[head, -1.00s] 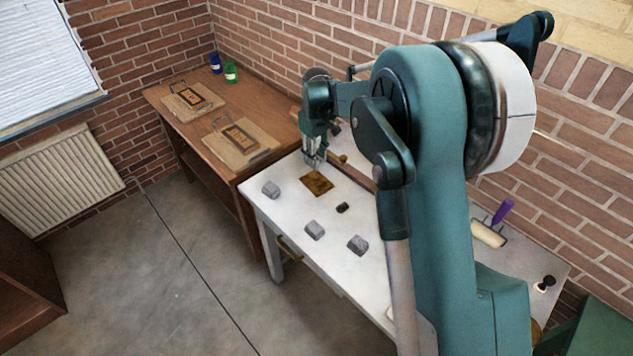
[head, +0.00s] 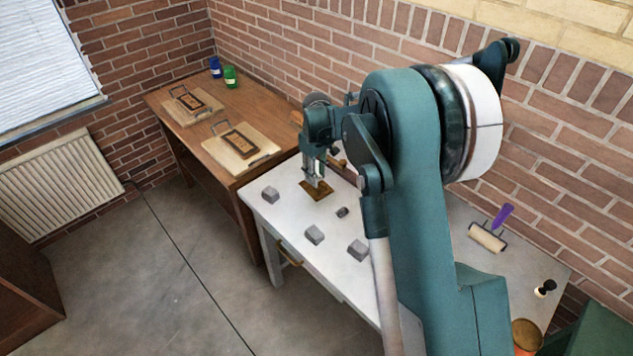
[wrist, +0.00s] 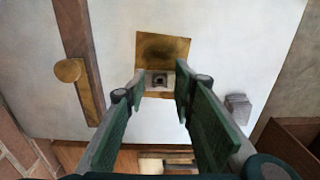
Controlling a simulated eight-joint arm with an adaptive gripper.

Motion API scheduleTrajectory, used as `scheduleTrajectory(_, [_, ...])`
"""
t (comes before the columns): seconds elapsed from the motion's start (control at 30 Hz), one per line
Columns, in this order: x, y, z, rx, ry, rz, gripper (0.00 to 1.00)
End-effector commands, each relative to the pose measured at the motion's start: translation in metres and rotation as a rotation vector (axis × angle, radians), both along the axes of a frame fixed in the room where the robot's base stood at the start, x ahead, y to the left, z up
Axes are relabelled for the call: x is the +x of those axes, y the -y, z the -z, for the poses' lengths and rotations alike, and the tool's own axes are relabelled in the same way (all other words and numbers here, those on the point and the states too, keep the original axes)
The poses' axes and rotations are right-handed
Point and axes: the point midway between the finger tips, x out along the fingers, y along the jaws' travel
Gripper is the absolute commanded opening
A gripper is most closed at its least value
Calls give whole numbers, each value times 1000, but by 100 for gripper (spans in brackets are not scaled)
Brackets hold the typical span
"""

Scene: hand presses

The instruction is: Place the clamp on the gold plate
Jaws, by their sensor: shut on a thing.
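The gold plate (head: 313,194) is a flat square on the white table; it also shows in the wrist view (wrist: 163,46), with a dark blotch in its middle. My gripper (head: 317,182) is over the plate. In the wrist view my gripper (wrist: 159,84) is shut on a small grey piece with a dark centre, which I take as the clamp (wrist: 159,80). The clamp overlaps the plate's near edge in that view. I cannot tell whether the clamp touches the plate. In the head view the fingers partly hide the plate.
Grey blocks (head: 270,195), (head: 314,235), (head: 358,250) and a small dark piece (head: 342,212) lie on the white table (head: 290,215). A roller with a purple handle (head: 487,236) lies at right. A wooden bar with a round knob (wrist: 68,71) runs beside the plate.

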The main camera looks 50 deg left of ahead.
Motion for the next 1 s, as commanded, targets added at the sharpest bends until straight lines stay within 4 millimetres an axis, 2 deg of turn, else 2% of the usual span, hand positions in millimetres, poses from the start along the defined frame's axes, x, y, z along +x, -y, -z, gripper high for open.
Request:
scheduleTrajectory(0.33, [0,0,32,0,0,0,13])
scheduleTrajectory(0.83, [0,0,38,0,0,0,13])
scheduleTrajectory(0.87, [0,0,38,0,0,0,28])
scheduleTrajectory(0.93, [0,0,38,0,0,0,38])
scheduleTrajectory(1.0, [0,0,38,0,0,0,41])
